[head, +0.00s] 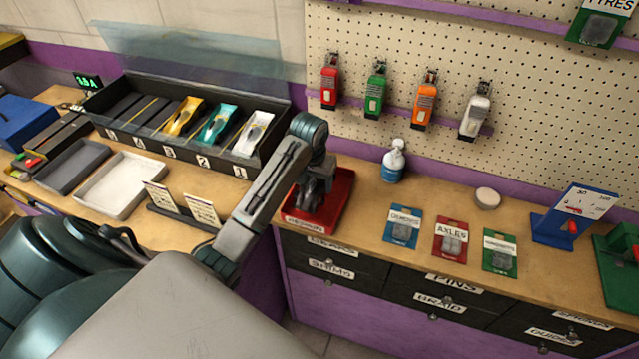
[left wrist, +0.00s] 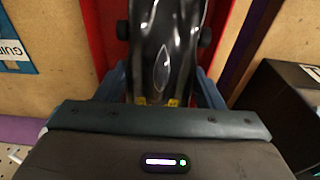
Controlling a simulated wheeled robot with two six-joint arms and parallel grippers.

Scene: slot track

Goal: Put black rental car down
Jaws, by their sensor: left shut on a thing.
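My left gripper (head: 317,188) points down over a red tray (head: 336,217) on the wooden bench. In the left wrist view the left gripper (left wrist: 163,92) is shut on a glossy black car (left wrist: 166,40), with a finger on each side of its body. The car lies lengthwise over the red tray, whose red also shows in this view (left wrist: 237,28). The frames do not show whether the car touches the tray floor. In the head view the car is mostly hidden by the gripper. My right gripper is not in view.
A black numbered rack (head: 185,145) with several cars and a raised clear lid stands left behind the arm. A white tray (head: 128,160) sits left. Right of the red tray are a blue-and-white bottle (head: 394,165) and several part packets.

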